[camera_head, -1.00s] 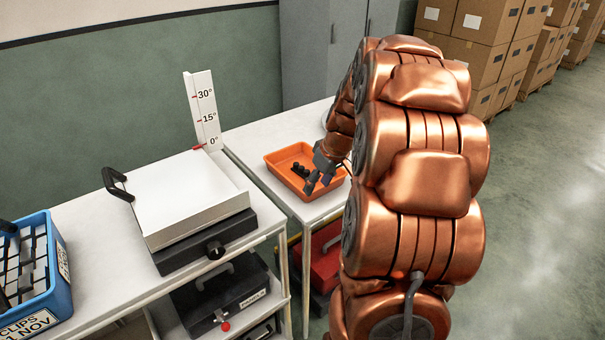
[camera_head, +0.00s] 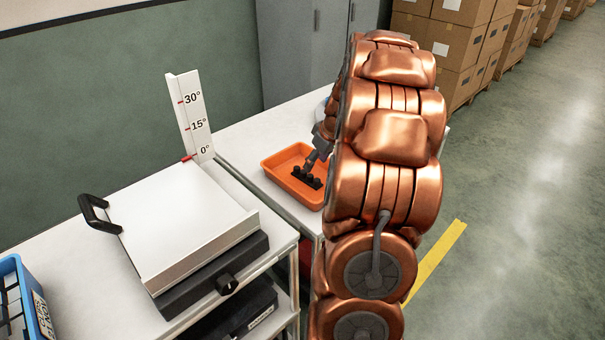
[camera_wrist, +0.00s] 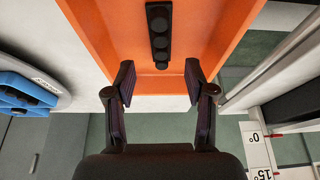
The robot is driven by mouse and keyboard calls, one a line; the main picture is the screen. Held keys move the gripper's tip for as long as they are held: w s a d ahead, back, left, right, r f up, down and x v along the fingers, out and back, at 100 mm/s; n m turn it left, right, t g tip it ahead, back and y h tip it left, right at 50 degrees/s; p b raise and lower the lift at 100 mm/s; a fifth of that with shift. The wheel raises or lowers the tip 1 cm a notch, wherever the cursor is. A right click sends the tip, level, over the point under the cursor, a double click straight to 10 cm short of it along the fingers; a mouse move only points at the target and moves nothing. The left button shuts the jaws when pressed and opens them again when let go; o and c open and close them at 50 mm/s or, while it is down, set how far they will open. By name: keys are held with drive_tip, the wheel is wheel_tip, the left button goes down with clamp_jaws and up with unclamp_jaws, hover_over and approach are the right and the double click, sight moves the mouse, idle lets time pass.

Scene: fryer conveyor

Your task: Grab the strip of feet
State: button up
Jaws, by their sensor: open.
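The strip of feet (camera_head: 307,178) is a black bar with several round black feet, lying in the orange tray (camera_head: 275,172). In the wrist view the strip (camera_wrist: 159,32) stands upright in the picture against the orange tray floor (camera_wrist: 205,40). My gripper (camera_head: 311,162) is over the tray, close to the strip. In the wrist view its two fingers (camera_wrist: 159,85) are open and apart, with the strip's near end lined up between and beyond them. Nothing is held. My arm hides part of the tray's right side in the head view.
A white tilting plate (camera_head: 185,225) with a black handle stands on the left bench, beside an angle scale (camera_head: 190,117). A blue crate (camera_head: 36,310) is at the far left. Cardboard boxes (camera_head: 460,50) stand behind. The floor at right is clear.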

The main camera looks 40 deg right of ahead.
sight(307, 177)
drive_tip(key=shift+w+a+f, duration=0.15)
drive_tip(key=shift+w+f, duration=0.15)
drive_tip(key=shift+f, duration=0.2)
drive_tip(key=shift+w+a+f, duration=0.1)
drive_tip(key=shift+w+f, duration=0.15)
drive_tip(key=shift+f, duration=0.2)
drive_tip(key=shift+d+p+x, duration=0.2)
drive_tip(key=shift+p+x, duration=0.75)
drive_tip(key=shift+x, duration=1.35)
drive_tip(key=shift+w, duration=0.15)
drive_tip(key=shift+r, duration=0.1)
clamp_jaws()
